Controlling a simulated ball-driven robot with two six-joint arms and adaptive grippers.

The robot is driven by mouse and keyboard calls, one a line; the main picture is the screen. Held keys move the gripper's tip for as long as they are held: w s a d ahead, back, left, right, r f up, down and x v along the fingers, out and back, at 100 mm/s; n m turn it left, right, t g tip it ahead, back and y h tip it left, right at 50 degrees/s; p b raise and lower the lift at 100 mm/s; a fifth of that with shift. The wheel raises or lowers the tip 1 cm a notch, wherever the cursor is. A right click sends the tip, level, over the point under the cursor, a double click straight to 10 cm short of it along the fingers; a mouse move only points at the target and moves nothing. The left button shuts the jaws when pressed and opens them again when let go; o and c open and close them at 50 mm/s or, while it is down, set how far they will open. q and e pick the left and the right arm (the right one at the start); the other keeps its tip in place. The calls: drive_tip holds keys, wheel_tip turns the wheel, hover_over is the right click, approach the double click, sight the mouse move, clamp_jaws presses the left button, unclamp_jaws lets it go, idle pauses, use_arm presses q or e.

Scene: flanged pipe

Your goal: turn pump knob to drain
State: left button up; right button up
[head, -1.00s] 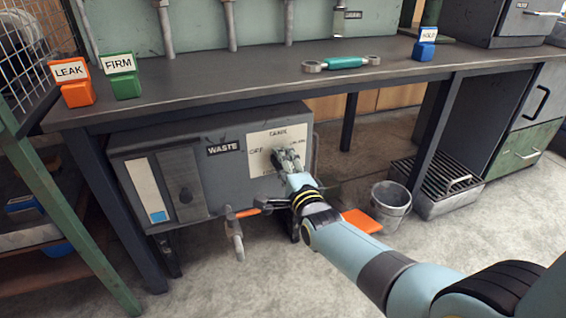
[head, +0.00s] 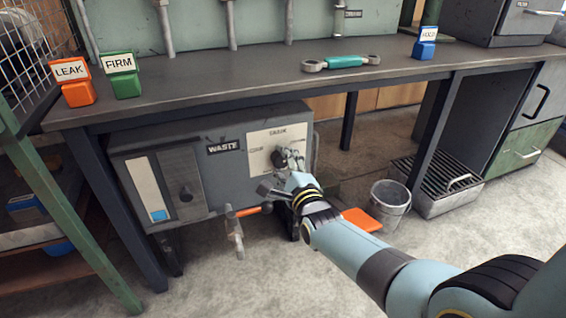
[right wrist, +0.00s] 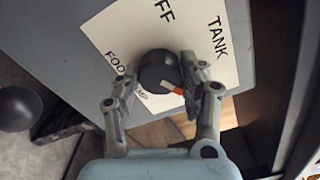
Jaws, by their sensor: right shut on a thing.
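The pump knob (right wrist: 156,70) is round and black with an orange pointer mark. It sits on a white label plate (right wrist: 205,60) on the front of the grey WASTE box (head: 225,172), under the bench. In the right wrist view the pointer mark aims toward the lower right. TANK and part of OFF are readable; another label is partly covered. I cannot read a drain label clearly. My right gripper (right wrist: 160,74) has its fingers on either side of the knob and is shut on it; it also shows in the head view (head: 287,160). My left gripper is out of view.
An orange-handled valve (head: 245,212) sticks out low in front of the box, close to my right wrist. A metal bucket (head: 391,205) and an orange flat thing (head: 362,220) are on the floor to the right. The bench (head: 230,88) overhangs the box.

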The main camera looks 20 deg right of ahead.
drive_tip(key=shift+f, duration=0.1)
drive_tip(key=o, duration=1.2)
drive_tip(key=shift+c, duration=0.2)
drive_tip(key=s, duration=1.2)
drive_tip(key=shift+d, duration=0.25)
